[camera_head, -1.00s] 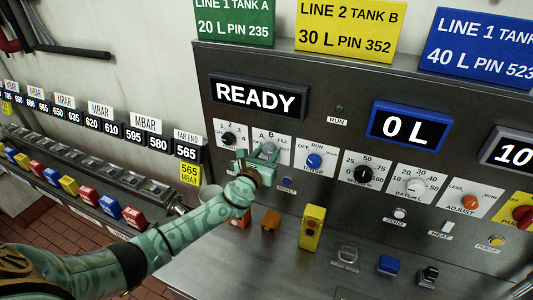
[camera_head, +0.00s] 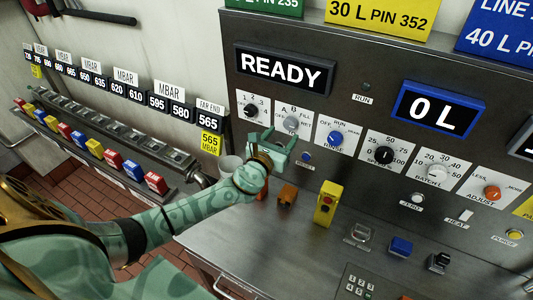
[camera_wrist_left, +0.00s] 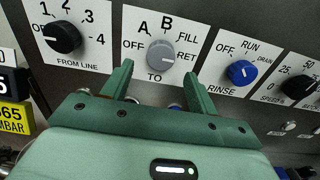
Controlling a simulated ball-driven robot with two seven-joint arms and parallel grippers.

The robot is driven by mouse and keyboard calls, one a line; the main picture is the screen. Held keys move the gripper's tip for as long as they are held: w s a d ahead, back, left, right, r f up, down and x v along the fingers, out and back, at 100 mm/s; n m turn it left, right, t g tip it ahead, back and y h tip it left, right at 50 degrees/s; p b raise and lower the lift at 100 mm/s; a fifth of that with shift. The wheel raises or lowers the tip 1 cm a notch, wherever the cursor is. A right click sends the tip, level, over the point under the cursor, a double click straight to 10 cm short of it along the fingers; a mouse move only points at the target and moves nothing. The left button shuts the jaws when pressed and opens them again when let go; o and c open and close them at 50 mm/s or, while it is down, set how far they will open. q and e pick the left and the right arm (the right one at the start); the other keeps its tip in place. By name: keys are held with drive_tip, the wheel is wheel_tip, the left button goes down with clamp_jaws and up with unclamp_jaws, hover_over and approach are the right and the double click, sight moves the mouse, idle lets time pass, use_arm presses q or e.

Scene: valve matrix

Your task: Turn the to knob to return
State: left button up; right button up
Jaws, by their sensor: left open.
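The grey TO knob (camera_wrist_left: 161,55) is on a white plate marked OFF, A, B, FILL and RET. In the head view, the knob (camera_head: 291,123) is on the panel below the READY display. Which label its pointer faces is too unclear to tell. My left gripper (camera_head: 272,138) is open and empty, just below and left of the knob in the head view. In the left wrist view, its two fingers (camera_wrist_left: 158,72) point up at the panel on either side of the knob's lower part, seemingly apart from it. My right gripper is not in view.
The black FROM LINE knob (camera_wrist_left: 62,37) is left of the TO plate, and the blue RINSE knob (camera_wrist_left: 241,72) is right of it. A yellow box with a red button (camera_head: 326,203) stands on the metal counter (camera_head: 265,245).

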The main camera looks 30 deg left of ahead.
use_arm(q)
drive_tip(key=s, duration=1.1)
drive_tip(key=shift+s+d, duration=0.25)
drive_tip(key=shift+d, duration=0.1)
